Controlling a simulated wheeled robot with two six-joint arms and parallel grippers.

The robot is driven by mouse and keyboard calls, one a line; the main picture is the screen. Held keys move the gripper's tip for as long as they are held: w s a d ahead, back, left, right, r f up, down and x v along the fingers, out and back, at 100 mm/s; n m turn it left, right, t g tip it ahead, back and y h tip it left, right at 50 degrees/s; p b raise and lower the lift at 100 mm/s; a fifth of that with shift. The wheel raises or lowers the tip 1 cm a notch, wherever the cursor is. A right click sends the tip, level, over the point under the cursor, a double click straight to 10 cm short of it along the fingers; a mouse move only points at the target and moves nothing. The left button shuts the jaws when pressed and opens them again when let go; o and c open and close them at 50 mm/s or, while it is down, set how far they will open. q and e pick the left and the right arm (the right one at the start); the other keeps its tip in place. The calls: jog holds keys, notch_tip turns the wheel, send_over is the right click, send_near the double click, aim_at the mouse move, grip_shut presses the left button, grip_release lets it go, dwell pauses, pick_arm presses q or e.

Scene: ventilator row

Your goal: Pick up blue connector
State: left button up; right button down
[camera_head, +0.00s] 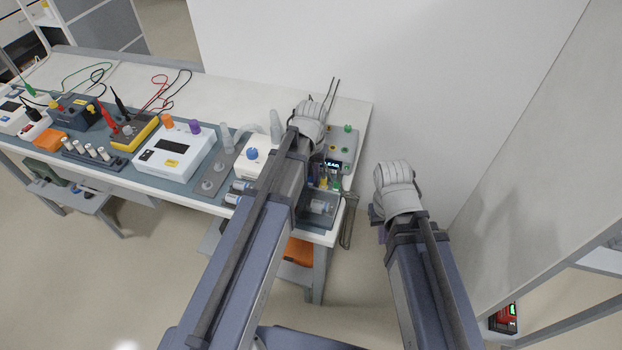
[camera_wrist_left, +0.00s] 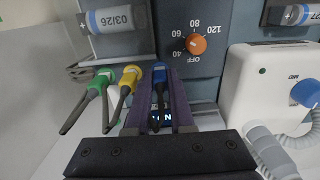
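The blue connector (camera_wrist_left: 159,77) stands upright in the left wrist view, with a dark lead running toward the camera. The purple fingers of my left gripper (camera_wrist_left: 160,93) lie on either side of it. I cannot tell whether they touch it or leave a small gap. A yellow connector (camera_wrist_left: 129,77) and a green connector (camera_wrist_left: 101,83) stand in a row beside it, outside the fingers. In the head view my left arm covers most of this spot. My right gripper (camera_head: 379,215) is off the table's right end, mostly hidden behind its wrist.
A grey panel with an orange dial (camera_wrist_left: 196,44) is close to the fingers. A white unit with a blue knob (camera_wrist_left: 305,93) and a ribbed hose (camera_wrist_left: 270,150) is to the right. Labelled cylinders (camera_wrist_left: 110,19) lie beyond. The white wall (camera_head: 400,70) borders the table.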

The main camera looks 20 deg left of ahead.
aim_at(311, 174)
pick_arm(q)
grip_shut()
dwell(0.9)
dwell(0.4)
notch_tip(311, 174, up, 10)
jog(key=p, duration=1)
jog(key=shift+r, duration=0.1)
dwell(0.4)
